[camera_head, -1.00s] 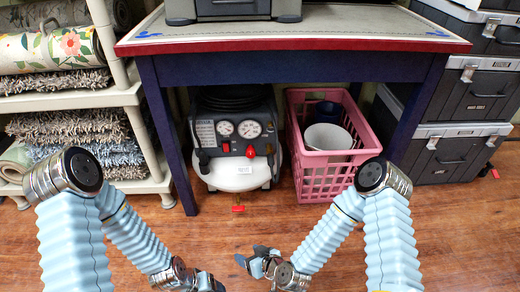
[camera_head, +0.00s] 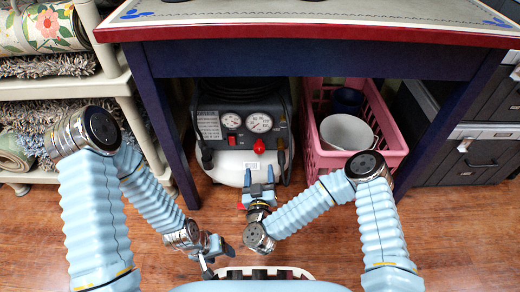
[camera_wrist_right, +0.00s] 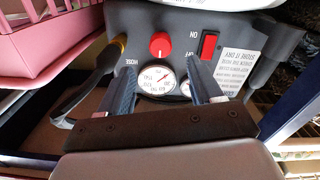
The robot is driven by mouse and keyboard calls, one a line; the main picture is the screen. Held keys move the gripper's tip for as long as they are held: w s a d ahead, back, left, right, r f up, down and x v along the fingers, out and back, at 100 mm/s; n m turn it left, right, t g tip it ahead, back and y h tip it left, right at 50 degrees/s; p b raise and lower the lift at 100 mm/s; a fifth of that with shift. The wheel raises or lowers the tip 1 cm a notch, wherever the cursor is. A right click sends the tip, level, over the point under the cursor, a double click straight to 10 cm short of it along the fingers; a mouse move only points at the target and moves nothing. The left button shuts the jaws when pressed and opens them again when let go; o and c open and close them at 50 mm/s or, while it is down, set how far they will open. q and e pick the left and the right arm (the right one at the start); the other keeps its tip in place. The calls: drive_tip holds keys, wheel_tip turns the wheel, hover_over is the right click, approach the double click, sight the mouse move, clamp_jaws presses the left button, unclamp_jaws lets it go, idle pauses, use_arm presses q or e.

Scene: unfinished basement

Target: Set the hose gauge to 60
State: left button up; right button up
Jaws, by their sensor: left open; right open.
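The air compressor (camera_head: 242,165), grey panel over a white body, stands under the table. Its front has two round gauges, a red knob (camera_head: 258,146) and a red switch (camera_head: 232,139). In the right wrist view the picture is turned over; the hose gauge (camera_wrist_right: 157,79), with "HOSE" beside it, shows between my fingers, near the red knob (camera_wrist_right: 160,45). Its needle reading is too small to tell. My right gripper (camera_head: 259,188) is open and empty, pointing at the compressor just below the knob, apart from it. My left gripper (camera_head: 222,247) is open and empty, low and further back.
A pink basket (camera_head: 388,140) with a white bucket (camera_head: 346,132) stands right of the compressor. The table (camera_head: 310,58) overhangs it, with a leg (camera_head: 165,130) at left. Shelves with rugs are left, dark tool cases right. Open wooden floor lies in front.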

sight(260, 152)
drive_tip(key=w+b, duration=0.1)
drive_tip(key=w, duration=0.9)
drive_tip(key=shift+w+f+b, duration=0.1)
drive_tip(key=shift+w+b, duration=0.3)
drive_tip(key=shift+c, duration=0.5)
drive_tip(key=c, duration=0.9)
